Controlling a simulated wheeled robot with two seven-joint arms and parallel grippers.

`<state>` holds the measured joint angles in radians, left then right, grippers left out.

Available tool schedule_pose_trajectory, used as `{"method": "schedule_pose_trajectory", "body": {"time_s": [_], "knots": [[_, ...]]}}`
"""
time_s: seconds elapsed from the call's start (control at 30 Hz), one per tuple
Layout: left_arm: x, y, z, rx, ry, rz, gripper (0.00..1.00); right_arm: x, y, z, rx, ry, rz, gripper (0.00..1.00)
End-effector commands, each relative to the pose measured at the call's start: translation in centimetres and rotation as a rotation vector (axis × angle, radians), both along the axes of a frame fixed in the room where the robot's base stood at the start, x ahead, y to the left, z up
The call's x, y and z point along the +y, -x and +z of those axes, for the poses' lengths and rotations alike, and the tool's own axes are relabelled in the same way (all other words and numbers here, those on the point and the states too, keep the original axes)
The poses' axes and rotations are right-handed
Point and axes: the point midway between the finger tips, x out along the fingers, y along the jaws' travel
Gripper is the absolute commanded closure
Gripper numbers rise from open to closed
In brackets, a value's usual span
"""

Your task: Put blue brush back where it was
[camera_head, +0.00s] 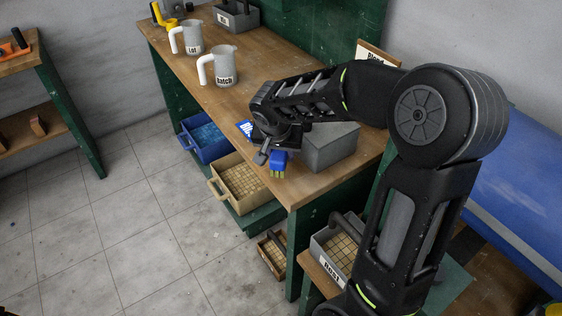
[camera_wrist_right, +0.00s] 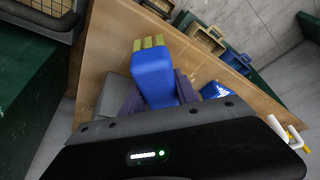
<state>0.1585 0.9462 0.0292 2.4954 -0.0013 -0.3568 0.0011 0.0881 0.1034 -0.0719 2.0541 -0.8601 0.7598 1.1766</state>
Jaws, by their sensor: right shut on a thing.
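The blue brush (camera_head: 279,158) has a blue body and yellow-green bristles. It is at the front edge of the wooden workbench, beside a grey box (camera_head: 330,150). My right gripper (camera_head: 268,150) is shut on it. In the right wrist view the brush (camera_wrist_right: 153,74) sits between the fingers of the right gripper (camera_wrist_right: 158,92), bristles pointing away from the gripper. I cannot tell whether it touches the bench. A blue sign with white lettering (camera_head: 244,128) is just left of the gripper and also shows in the wrist view (camera_wrist_right: 215,90). My left gripper is out of view.
White jugs marked Lot (camera_head: 188,38) and Batch (camera_head: 222,67) stand farther back on the workbench (camera_head: 185,75). A blue bin (camera_head: 208,138) and a tan bin of tiles (camera_head: 240,182) sit below the front edge. A grey tile bin (camera_head: 325,255) is lower right.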

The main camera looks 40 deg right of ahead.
Motion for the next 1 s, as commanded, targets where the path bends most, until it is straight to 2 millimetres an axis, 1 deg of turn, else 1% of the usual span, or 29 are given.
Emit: {"method": "schedule_pose_trajectory", "body": {"time_s": [0.03,0.1,0.2,0.5,0.67,0.7,0.93,1.0], "knots": [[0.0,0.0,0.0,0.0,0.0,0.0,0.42,0.0,0.1,-0.9,0.005,-0.001,0.001,1.0],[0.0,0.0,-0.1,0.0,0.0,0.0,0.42,0.0,0.1,-2.1,0.005,0.0,0.001,1.0],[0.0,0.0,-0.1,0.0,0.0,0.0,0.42,0.0,0.1,-3.1,0.003,0.0,0.0,1.0],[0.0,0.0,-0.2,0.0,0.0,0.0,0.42,0.0,0.0,-3.4,0.0,0.0,0.0,1.0],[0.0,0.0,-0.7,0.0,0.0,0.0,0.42,0.0,0.0,-3.8,-0.001,-0.001,0.0,1.0],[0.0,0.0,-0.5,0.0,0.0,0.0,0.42,0.0,0.0,-3.6,0.001,0.0,0.001,0.61],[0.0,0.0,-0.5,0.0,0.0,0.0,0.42,0.0,0.0,-3.6,0.001,0.0,0.001,0.42],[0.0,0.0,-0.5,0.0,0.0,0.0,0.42,0.0,0.0,-3.6,0.001,0.0,0.001,0.42]]}}
